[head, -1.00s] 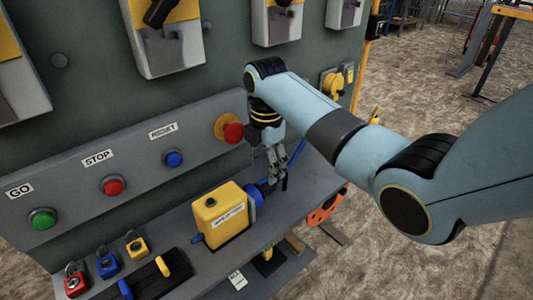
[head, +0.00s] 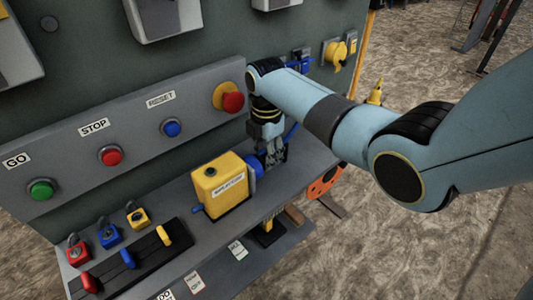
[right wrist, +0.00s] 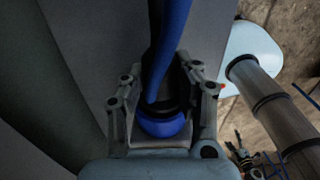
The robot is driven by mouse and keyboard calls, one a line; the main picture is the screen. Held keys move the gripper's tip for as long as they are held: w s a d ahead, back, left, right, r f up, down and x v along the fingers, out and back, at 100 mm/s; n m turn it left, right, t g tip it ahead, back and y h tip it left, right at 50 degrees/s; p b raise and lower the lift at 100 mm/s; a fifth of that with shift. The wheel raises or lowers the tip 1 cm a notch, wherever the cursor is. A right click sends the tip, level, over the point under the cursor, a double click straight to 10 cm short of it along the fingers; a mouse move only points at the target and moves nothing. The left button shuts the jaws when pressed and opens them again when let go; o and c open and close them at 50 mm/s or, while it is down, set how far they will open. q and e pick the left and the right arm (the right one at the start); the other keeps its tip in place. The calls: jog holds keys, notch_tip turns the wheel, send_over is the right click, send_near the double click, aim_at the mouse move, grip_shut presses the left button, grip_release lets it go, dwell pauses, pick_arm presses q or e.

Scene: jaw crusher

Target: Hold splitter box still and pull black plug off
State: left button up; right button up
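The yellow splitter box (head: 222,185) stands on the grey ledge in the head view, with a blue socket (head: 256,166) on its right side. My right gripper (head: 274,155) points down just right of this socket. In the right wrist view its two fingers (right wrist: 165,100) stand wide apart on either side of a blue cable (right wrist: 168,45), a black plug part (right wrist: 183,92) and a blue round end (right wrist: 162,127). The gripper looks open around them; firm contact is not visible. In the head view the gripper hides the plug. My left gripper is not in view.
A panel behind carries a green button (head: 41,190), red button (head: 111,156), blue button (head: 171,127) and red emergency knob (head: 232,102), close to my right wrist. Padlocks (head: 110,235) and coloured levers (head: 127,258) are at the ledge's left.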

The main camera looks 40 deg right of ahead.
jog(key=c, duration=0.4)
jog(key=o, duration=1.1)
jog(key=shift+c, duration=0.2)
